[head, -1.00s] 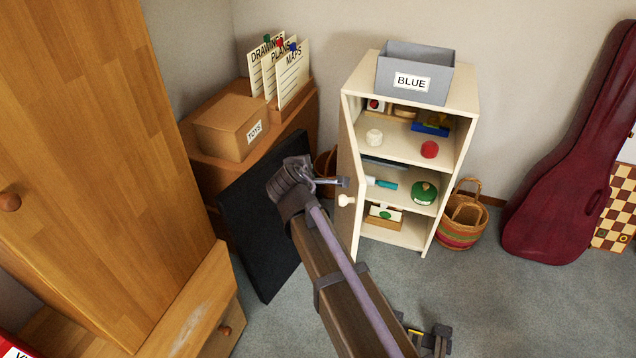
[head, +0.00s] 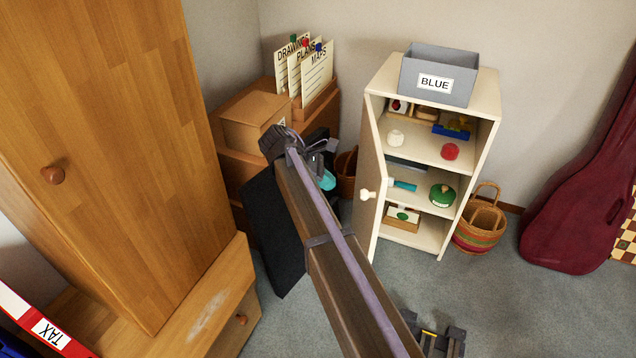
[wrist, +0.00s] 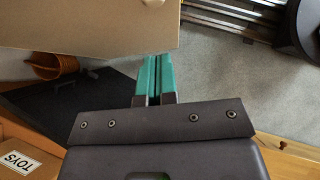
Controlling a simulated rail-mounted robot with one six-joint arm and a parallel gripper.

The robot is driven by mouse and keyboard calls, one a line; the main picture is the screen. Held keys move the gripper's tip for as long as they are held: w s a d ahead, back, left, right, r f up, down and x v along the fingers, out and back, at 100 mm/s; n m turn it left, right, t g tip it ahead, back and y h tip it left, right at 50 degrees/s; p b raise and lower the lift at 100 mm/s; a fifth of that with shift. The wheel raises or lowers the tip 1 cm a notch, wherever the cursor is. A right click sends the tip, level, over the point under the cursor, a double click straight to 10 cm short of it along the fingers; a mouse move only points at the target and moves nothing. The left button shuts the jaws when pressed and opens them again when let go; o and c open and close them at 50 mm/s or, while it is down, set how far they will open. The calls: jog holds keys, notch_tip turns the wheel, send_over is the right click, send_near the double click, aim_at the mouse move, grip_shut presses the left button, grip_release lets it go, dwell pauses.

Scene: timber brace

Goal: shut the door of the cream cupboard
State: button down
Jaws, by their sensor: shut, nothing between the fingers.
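The cream cupboard (head: 483,165) stands against the back wall. Its door (head: 370,150) is hinged at the left and stands open, swung out towards me. A pale round knob (head: 366,195) sits on the door's outer face. My gripper (head: 328,181) is left of the door, on its outer side, apart from the knob in the head view. In the wrist view, the teal fingers of my gripper (wrist: 155,60) are together and empty. The door panel (wrist: 90,25) fills the upper left there, close beyond the fingertips; whether they touch it I cannot tell.
A dark board (head: 270,230) leans behind my arm, left of the cupboard. A wooden wardrobe (head: 120,130) fills the left. A striped basket (head: 480,228) stands right of the cupboard. A grey BLUE box (head: 440,75) is on its top. The shelves hold small things.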

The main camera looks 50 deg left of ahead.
jog(key=w+d+f+b, duration=0.1)
jog(key=w+d+f, duration=0.1)
jog(key=w+d, duration=0.2)
jog(key=shift+w+d+f, duration=0.2)
jog(key=shift+w+d, duration=0.1)
